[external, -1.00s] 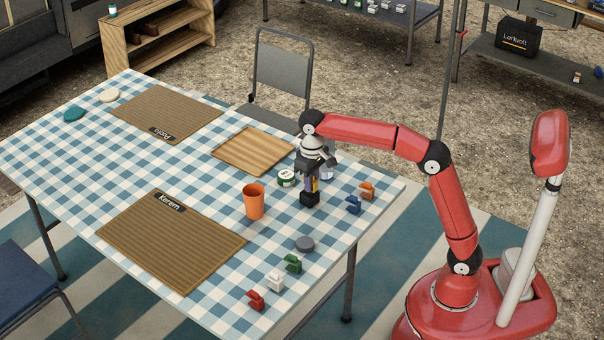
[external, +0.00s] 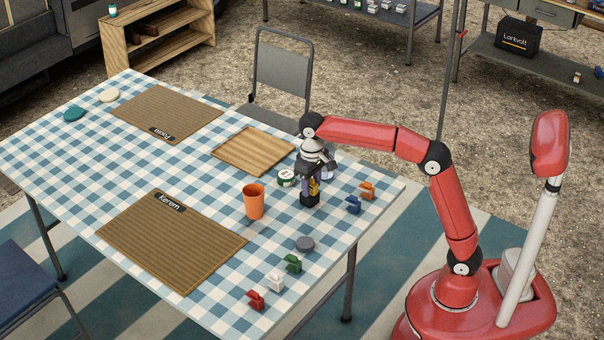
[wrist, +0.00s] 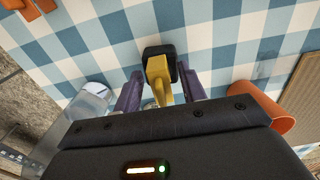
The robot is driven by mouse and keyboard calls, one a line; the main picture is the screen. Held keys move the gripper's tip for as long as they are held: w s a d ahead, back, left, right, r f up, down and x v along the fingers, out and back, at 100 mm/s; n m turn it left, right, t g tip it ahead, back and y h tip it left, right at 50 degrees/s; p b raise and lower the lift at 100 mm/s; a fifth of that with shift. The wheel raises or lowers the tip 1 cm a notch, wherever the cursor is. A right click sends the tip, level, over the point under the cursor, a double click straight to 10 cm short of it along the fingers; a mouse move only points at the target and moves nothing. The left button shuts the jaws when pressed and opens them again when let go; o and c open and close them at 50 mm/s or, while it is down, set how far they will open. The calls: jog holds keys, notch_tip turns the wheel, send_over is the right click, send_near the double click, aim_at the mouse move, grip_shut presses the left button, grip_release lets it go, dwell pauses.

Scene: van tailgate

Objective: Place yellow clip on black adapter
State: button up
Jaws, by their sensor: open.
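The yellow clip (wrist: 158,78) stands between my two purple fingers in the wrist view, its far end against the black adapter (wrist: 154,51). In the external view the yellow clip (external: 314,187) shows just above the black adapter (external: 309,200), which rests on the checkered table. The clip appears to sit on the adapter; the exact contact is hidden. My gripper (wrist: 160,90) is open, with a gap between each finger and the clip. In the external view my gripper (external: 310,183) points down over the adapter.
An orange cup (external: 254,203) stands left of my gripper, and a round green-and-white tin (external: 286,178) and a clear jar (wrist: 90,100) are close by. Blue (external: 353,205) and orange (external: 367,191) clips lie to the right. A grey disc (external: 304,244) lies in front.

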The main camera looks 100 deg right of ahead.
notch_tip(320, 180, up, 10)
jog(key=shift+r+p, duration=0.2)
jog(key=shift+p, duration=0.65)
jog(key=shift+a+r, duration=0.1)
jog(key=shift+r, duration=0.75)
jog(key=s+a+n+t, duration=0.1)
jog(key=s+a+n, duration=0.25)
jog(key=a, duration=0.55)
jog(key=s+a+f+n+t, duration=0.2)
jog(key=s+a+f, duration=0.4)
jog(key=s+f, duration=0.3)
jog(key=s+a+f+n+t, duration=0.2)
jog(key=s+a+f, duration=0.4)
jog(key=s+f, duration=0.4)
jog(key=shift+s+a+n+t, duration=0.15)
jog(key=shift+s+n+t, duration=0.15)
jog(key=shift+s+n, duration=0.35)
